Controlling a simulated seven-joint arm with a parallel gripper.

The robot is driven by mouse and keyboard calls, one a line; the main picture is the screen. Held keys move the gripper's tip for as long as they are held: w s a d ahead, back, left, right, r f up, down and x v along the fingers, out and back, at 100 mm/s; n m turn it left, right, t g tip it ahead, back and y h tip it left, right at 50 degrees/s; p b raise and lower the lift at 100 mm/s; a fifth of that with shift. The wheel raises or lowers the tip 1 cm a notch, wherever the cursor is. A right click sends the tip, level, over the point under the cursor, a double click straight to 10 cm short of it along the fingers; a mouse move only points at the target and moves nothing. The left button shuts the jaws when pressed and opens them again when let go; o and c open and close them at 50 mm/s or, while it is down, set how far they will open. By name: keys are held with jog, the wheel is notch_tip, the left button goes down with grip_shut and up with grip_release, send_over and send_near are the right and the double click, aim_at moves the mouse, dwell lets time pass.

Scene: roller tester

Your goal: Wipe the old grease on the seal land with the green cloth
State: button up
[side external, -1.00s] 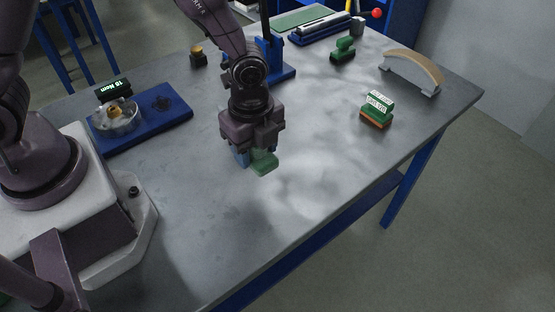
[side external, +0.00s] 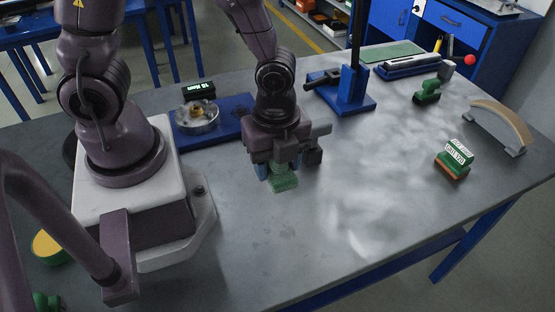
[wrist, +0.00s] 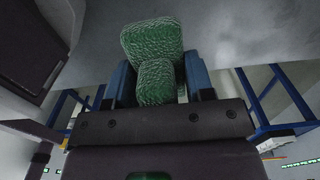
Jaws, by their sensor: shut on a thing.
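My gripper (side external: 277,174) has blue fingers and is shut on a bunched green cloth (side external: 284,184). The cloth hangs just below the fingers, low over the grey bench; I cannot tell if it touches. In the wrist view the textured cloth (wrist: 152,40) bulges out between the two blue fingers. Left of my gripper, a round metallic part (side external: 197,118) with a brass-coloured centre sits on a blue plate (side external: 182,143). My gripper hides part of the plate's right side. I cannot make out the seal land or any grease.
A small display (side external: 198,90) stands behind the round part. A blue stand (side external: 352,92) is behind my gripper. A green-and-orange labelled block (side external: 455,160), a green tool (side external: 428,95) and a curved wooden-topped piece (side external: 503,122) are at right. The bench front centre is clear.

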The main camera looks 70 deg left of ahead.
aim_at(236, 103)
jog(key=w+a+f+n, duration=0.15)
jog(key=a+n, duration=0.35)
jog(key=a, duration=1)
jog(key=w+a+f+n, duration=0.15)
jog(key=a+n, duration=0.25)
jog(key=a, duration=1)
jog(key=shift+s+a+f, duration=0.1)
jog(key=shift+f, duration=1.45)
jog(key=shift+s+a+f, duration=0.1)
jog(key=shift+f, duration=1.45)
notch_tip(236, 103, down, 2)
jog(key=shift+f, duration=0.1)
jog(key=shift+a, duration=1.25)
jog(key=shift+c, duration=0.6)
jog(key=shift+a, duration=2.6)
jog(key=shift+d, duration=3.75)
jog(key=shift+d+r, duration=0.15)
jog(key=shift+r, duration=0.1)
notch_tip(236, 103, up, 8)
jog(key=shift+w, duration=0.1)
